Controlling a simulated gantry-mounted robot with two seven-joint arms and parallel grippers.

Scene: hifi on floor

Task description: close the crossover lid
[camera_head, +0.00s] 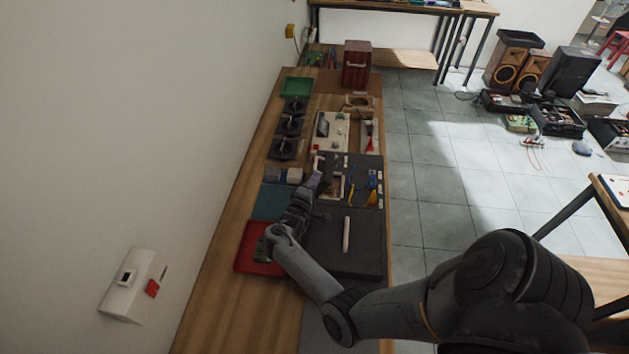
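My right arm comes in from the lower right and reaches over the bench. My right gripper (313,181) is above the left edge of the dark mat, beside a small pale framed box (334,186) with a dark inside. Its fingers are too small and dark to show whether they are open or shut. I cannot tell for sure which thing is the crossover or its lid; the framed box may be it. The arm and gripper hide part of the bench around it. My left gripper is not in view.
The wooden bench (215,318) runs along the wall. A dark mat (367,240) carries a pale stick (346,235) and small tools. A red tray (245,262) lies left of my forearm. Black square parts (282,149), a green tray (297,86) and a red-brown box (357,65) stand farther back.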

